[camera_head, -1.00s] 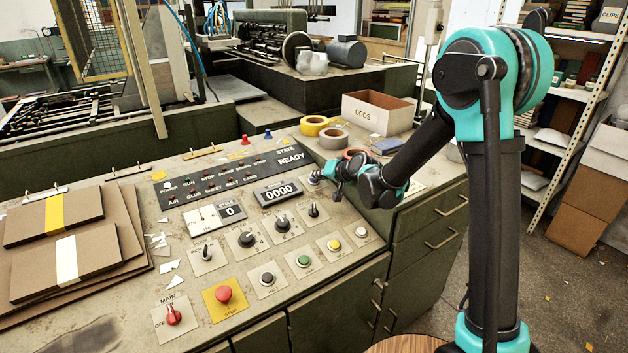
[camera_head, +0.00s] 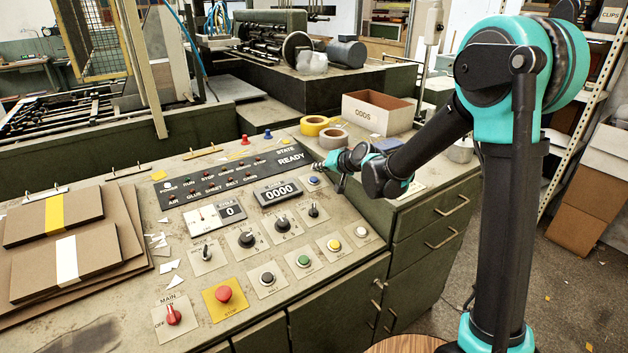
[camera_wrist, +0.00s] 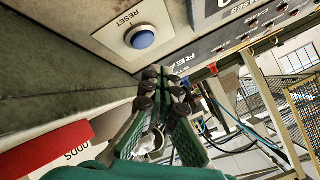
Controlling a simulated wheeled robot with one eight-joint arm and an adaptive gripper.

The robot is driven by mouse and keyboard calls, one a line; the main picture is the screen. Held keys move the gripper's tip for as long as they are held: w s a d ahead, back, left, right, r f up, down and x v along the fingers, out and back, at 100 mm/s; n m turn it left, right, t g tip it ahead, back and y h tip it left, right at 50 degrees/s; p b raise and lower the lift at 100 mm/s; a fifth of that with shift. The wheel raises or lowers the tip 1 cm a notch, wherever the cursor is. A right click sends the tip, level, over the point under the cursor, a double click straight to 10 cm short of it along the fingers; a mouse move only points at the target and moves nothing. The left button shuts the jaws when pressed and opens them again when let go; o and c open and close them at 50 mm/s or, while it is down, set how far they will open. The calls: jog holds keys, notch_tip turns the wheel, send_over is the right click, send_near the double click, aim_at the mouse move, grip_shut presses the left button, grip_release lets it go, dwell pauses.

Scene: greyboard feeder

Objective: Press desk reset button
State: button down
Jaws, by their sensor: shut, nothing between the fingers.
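The blue reset button (camera_head: 315,181) sits on its pale plate beside the counter display (camera_head: 279,193) on the sloped desk panel. In the wrist view the button (camera_wrist: 143,38) shows clearly under the word RESET, uncovered. My gripper (camera_head: 319,167) is just above and behind the button in the head view, apart from it. In the wrist view my gripper (camera_wrist: 163,86) has its dark fingertips together, with nothing seen between them. The display reads 0000 and the state sign (camera_head: 291,158) reads READY.
Knobs and other buttons, including a red stop button (camera_head: 223,294) and a green one (camera_head: 303,261), cover the panel in front. Tape rolls (camera_head: 314,126) and an ODDS box (camera_head: 378,112) stand behind. Cardboard stacks (camera_head: 60,240) lie at the left.

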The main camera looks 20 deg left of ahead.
jog(key=shift+s+d+r, duration=0.15)
jog(key=shift+r, duration=0.6)
jog(key=shift+s+d+r, duration=0.15)
jog(key=shift+r, duration=0.6)
